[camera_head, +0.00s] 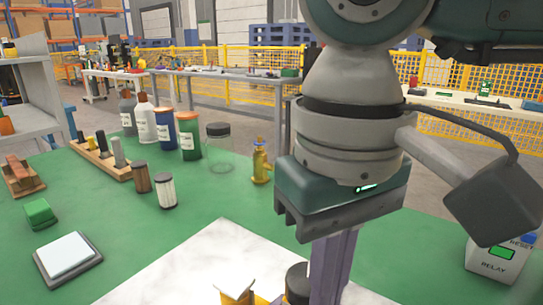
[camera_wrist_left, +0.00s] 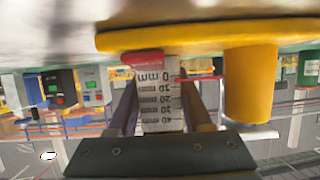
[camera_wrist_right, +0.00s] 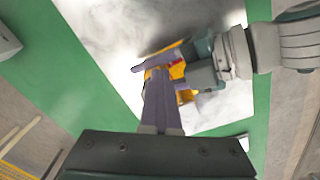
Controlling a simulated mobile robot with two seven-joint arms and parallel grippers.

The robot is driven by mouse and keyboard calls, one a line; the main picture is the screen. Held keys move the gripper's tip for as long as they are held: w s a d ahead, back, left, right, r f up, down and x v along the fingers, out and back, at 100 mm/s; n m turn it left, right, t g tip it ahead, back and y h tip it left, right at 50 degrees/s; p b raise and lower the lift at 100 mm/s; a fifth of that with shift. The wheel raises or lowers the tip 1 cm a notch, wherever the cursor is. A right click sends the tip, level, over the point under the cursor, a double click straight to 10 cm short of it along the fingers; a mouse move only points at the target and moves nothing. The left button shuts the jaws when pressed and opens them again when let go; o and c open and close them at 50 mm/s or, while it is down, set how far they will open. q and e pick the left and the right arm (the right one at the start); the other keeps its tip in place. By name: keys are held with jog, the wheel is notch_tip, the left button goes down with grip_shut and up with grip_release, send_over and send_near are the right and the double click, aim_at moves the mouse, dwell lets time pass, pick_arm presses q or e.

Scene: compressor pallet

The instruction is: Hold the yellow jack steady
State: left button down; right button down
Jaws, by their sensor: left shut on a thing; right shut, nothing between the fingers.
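The yellow jack (camera_wrist_left: 205,36) fills the top of the left wrist view as a broad yellow plate with a thick yellow post (camera_wrist_left: 250,85) at its right. My left gripper (camera_wrist_left: 158,85) is shut on a white strip with a millimetre scale (camera_wrist_left: 158,103) and a red end; I cannot tell whether the strip belongs to the jack. In the right wrist view the jack (camera_wrist_right: 177,71) is a small yellow patch, mostly hidden by the grippers. My right gripper (camera_wrist_right: 160,85) is shut and empty, its fingers pointing towards the jack. In the head view my right gripper (camera_head: 330,270) hides much of the area.
A white slab (camera_head: 215,255) lies on the green table (camera_head: 110,215). Bottles, a clear jar (camera_head: 219,150), a brass fitting (camera_head: 260,163), two small cylinders, a green block (camera_head: 39,214) and a scale (camera_head: 68,258) stand at left and behind. A relay box (camera_head: 497,262) stands at right.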

jog(key=shift+a, duration=0.6)
jog(key=shift+s, duration=0.15)
notch_tip(320, 180, up, 6)
jog(key=shift+s, duration=0.35)
dwell(0.4)
jog(key=shift+d, duration=0.15)
notch_tip(320, 180, down, 6)
jog(key=w+d, duration=0.1)
jog(key=d, duration=0.1)
jog(key=shift+w+d, duration=0.2)
jog(key=shift+d, duration=0.1)
dwell(0.4)
jog(key=shift+w+a, duration=0.25)
dwell(0.7)
